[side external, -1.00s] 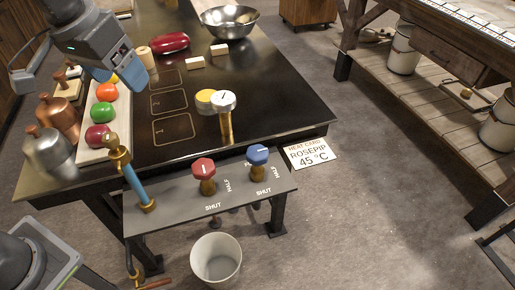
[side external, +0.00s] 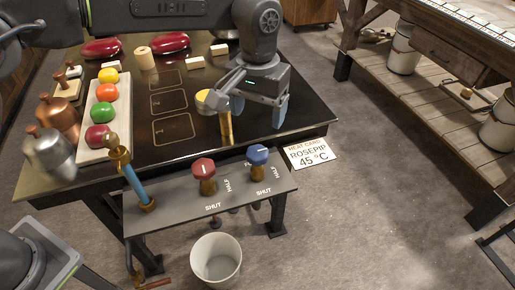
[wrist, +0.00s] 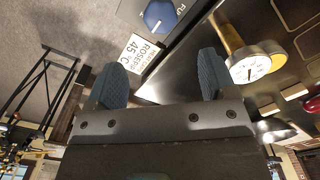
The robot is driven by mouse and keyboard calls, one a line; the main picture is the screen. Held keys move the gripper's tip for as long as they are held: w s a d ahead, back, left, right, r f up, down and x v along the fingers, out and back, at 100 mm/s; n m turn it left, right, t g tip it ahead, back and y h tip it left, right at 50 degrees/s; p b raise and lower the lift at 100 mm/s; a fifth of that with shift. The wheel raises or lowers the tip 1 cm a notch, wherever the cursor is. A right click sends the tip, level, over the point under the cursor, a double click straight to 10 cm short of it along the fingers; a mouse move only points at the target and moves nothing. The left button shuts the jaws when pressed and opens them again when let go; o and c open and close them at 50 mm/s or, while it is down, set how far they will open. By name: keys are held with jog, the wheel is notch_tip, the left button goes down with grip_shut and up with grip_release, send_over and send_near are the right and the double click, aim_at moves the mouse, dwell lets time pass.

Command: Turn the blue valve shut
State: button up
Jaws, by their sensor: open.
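The blue valve (side external: 257,156) is an eight-sided knob on a brass stem, on the grey panel (side external: 180,207) at the table's front edge. It also shows at the top of the wrist view (wrist: 160,14), beyond my fingertips. SHUT and HALF are printed near it. My gripper (side external: 259,112) is above the table edge, behind and above the blue valve and apart from it. In the wrist view its two blue fingers (wrist: 161,78) are spread wide with nothing between them.
A red valve (side external: 204,168) stands left of the blue one. A brass post with a dial (wrist: 249,68) is close beside my gripper. A heat card (side external: 311,154) reads ROSEPIP 45 °C. A brass tap with a blue pipe (side external: 139,187) is at left; a white bucket (side external: 216,258) is below.

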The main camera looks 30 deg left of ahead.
aim_at(258, 151)
notch_tip(258, 151, down, 11)
jog(key=shift+f, duration=0.1)
dwell(0.4)
jog(key=c, duration=0.9)
